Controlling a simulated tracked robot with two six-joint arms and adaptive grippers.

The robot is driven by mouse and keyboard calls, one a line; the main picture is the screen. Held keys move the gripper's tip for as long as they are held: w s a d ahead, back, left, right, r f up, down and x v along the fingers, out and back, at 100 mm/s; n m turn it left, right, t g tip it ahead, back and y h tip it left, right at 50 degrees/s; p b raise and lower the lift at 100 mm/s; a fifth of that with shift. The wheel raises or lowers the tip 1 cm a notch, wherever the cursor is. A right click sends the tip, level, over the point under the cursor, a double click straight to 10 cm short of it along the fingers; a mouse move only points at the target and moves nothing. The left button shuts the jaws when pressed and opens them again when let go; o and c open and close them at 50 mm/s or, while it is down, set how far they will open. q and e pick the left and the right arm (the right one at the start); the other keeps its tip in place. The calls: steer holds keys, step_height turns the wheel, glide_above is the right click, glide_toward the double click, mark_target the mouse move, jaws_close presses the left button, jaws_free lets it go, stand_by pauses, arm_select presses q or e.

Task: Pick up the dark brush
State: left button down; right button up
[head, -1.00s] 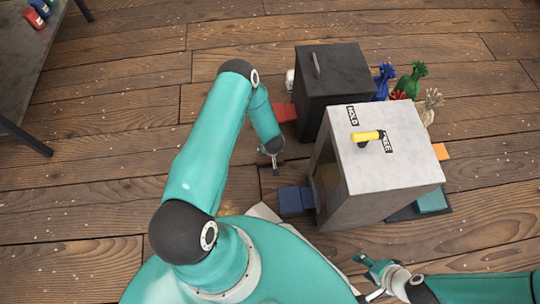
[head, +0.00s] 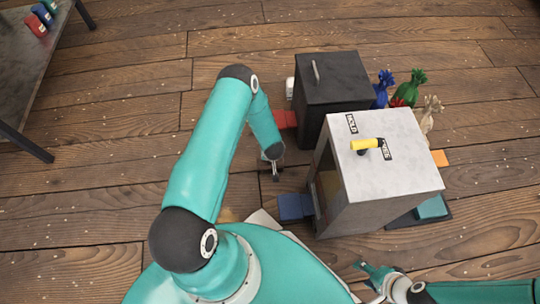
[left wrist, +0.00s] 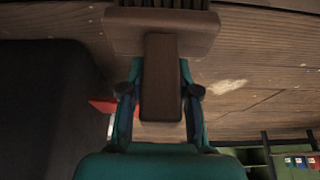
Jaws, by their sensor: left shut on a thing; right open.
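The dark brush (left wrist: 161,75) shows in the left wrist view, with a brown handle, a wide head and dark bristles at the top edge. My left gripper (left wrist: 162,98) is shut on its handle, one finger on each side. In the head view my left gripper (head: 275,172) is above the floor, left of the pale box; I cannot make out the brush there. My right gripper (head: 368,272) is open and empty near the bottom, in front of the pale box.
A pale box (head: 385,180) with a yellow-handled lever (head: 367,144) stands beside a black box (head: 335,90). A blue block (head: 295,206) and a red block (head: 286,119) lie left of them. Tied bags (head: 411,86) stand behind. A table (head: 40,60) is at far left; floor between is clear.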

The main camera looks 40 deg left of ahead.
arm_select(q)
step_height(320, 180, up, 27)
steer(key=p, duration=1)
steer(key=shift+p, duration=0.4)
